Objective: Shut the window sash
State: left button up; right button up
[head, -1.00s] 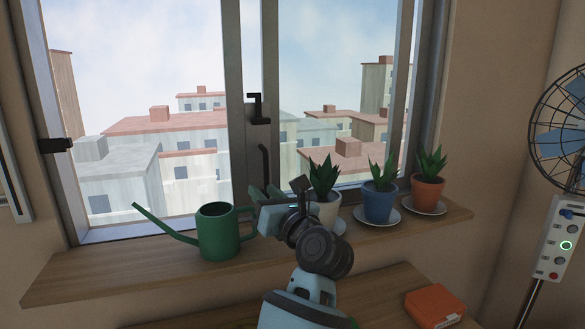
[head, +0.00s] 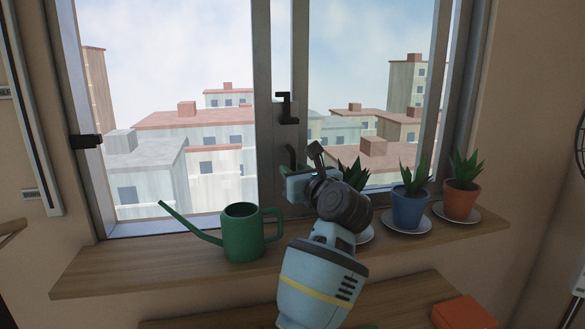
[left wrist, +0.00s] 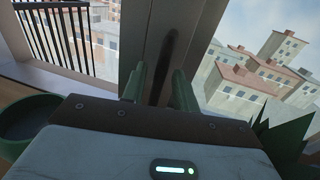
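The window sash (head: 265,125) has a grey upright frame in the middle of the window. A black latch (head: 287,108) sits on the upright, with a dark curved pull handle (head: 291,158) below it. My left gripper (head: 291,174) is at the lower part of the handle, and its fingertips are mostly hidden in the head view. In the left wrist view my left gripper (left wrist: 160,85) has its green fingers apart, with the dark handle (left wrist: 169,52) showing between them. I cannot tell whether they touch it. My right gripper is not in view.
A green watering can (head: 242,235) stands on the wooden sill (head: 130,262), left of my arm. Potted plants, one blue (head: 409,208) and one terracotta (head: 461,200), stand to the right; another is partly behind my gripper. A black catch (head: 86,141) is on the left frame.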

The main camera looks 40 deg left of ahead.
pick_arm(q)
jog(key=shift+w+a, duration=0.35)
jog(key=shift+a, duration=0.25)
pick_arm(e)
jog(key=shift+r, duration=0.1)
pick_arm(q)
grip_shut()
jog(key=shift+a, duration=0.1)
